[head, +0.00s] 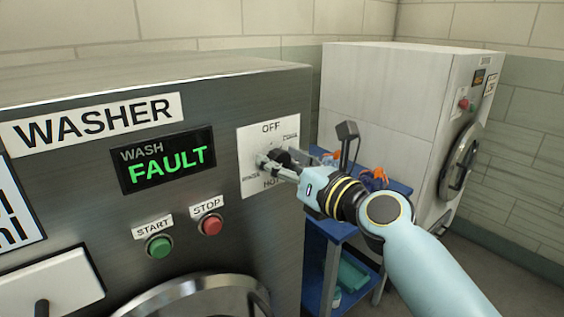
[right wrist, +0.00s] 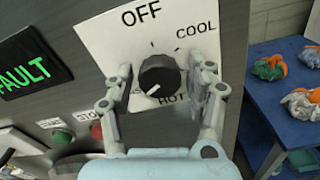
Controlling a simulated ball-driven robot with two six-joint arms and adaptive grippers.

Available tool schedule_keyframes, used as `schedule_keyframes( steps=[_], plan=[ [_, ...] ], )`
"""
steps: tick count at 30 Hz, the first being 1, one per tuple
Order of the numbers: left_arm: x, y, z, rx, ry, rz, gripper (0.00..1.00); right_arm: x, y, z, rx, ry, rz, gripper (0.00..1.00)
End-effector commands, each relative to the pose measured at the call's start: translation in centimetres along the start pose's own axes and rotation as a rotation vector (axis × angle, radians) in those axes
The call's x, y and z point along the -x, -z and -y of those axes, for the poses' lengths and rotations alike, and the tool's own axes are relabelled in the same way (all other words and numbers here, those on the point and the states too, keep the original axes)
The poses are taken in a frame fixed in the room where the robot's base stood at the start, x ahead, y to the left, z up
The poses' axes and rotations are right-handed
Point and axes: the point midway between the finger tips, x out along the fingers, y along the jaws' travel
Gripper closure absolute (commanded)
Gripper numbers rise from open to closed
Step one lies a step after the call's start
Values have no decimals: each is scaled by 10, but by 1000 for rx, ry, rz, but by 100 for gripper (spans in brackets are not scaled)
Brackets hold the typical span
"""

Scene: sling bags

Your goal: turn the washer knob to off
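The washer knob (right wrist: 160,76) is round and black, on a white dial plate (head: 284,134) on the washer's front. Its white pointer line slants to the lower left, away from OFF at the top. COOL is at upper right and HOT below; a lower-left label is partly hidden. My right gripper (right wrist: 164,74) has its fingers on either side of the knob, with a visible gap on both sides. In the head view the right gripper (head: 272,160) hides much of the knob. My left gripper is not in view.
The washer display (head: 165,160) reads WASH FAULT. Below are a green start button (head: 159,246) and a red stop button (head: 211,225). A blue cart (head: 330,228) with orange and grey items stands right of the washer. A white machine (head: 390,95) is behind.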

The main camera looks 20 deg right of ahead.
Motion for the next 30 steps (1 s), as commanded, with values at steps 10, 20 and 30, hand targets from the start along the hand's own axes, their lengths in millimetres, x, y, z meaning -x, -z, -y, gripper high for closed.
schedule_keyframes(
  steps=[10, 20, 30],
  plan=[
    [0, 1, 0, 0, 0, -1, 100, 0, 0, 0, 0, 0, 0, 93],
    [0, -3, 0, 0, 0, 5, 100, 0, 0, 0, 45, 0, 0, 94],
    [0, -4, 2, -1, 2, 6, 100, 0, 0, 0, 278, 1, 0, 94]
  ],
)
